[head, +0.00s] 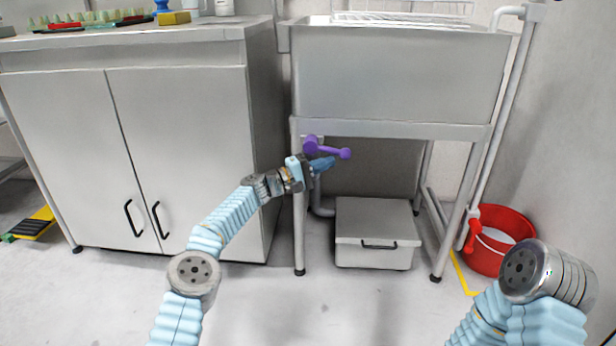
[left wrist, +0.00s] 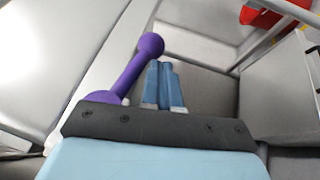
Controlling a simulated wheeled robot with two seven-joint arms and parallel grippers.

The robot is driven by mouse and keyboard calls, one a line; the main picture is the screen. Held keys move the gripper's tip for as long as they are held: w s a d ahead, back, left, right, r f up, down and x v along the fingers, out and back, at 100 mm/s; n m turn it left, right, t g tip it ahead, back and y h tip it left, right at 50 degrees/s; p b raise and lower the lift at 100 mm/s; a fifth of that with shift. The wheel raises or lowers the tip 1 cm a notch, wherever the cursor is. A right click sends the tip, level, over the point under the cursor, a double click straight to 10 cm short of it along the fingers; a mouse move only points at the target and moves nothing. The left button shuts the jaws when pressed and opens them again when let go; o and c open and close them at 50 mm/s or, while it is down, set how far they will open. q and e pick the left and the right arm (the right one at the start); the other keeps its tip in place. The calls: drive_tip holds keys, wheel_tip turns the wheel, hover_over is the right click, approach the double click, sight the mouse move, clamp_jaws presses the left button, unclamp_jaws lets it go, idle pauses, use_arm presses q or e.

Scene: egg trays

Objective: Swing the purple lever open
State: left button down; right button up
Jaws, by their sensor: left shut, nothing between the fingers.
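The purple lever (head: 328,150) is mounted under the front left of the metal sink, with its ball end pointing right in the head view. In the left wrist view the lever (left wrist: 130,75) runs from the round hub at lower left up to its ball end. My left gripper (head: 325,163) is just below the lever in the head view, its blue fingers together and empty. In the left wrist view the fingers (left wrist: 163,80) are beside the lever, to its right; I cannot tell whether they touch it. My right gripper is out of view.
The sink (head: 400,80) stands on metal legs, with a grey box (head: 375,225) on the floor under it. A red bucket (head: 490,262) is at the right. A cabinet (head: 185,160) with two doors stands at the left. The floor in front is clear.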

use_arm(q)
drive_tip(key=s+a+f, duration=0.5)
drive_tip(key=a, duration=0.4)
drive_tip(key=shift+a+f+b, duration=0.15)
drive_tip(key=shift+f+b, duration=0.05)
drive_tip(key=shift+b, duration=0.15)
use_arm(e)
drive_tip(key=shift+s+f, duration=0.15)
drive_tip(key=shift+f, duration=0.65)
use_arm(q)
drive_tip(key=shift+s, duration=0.1)
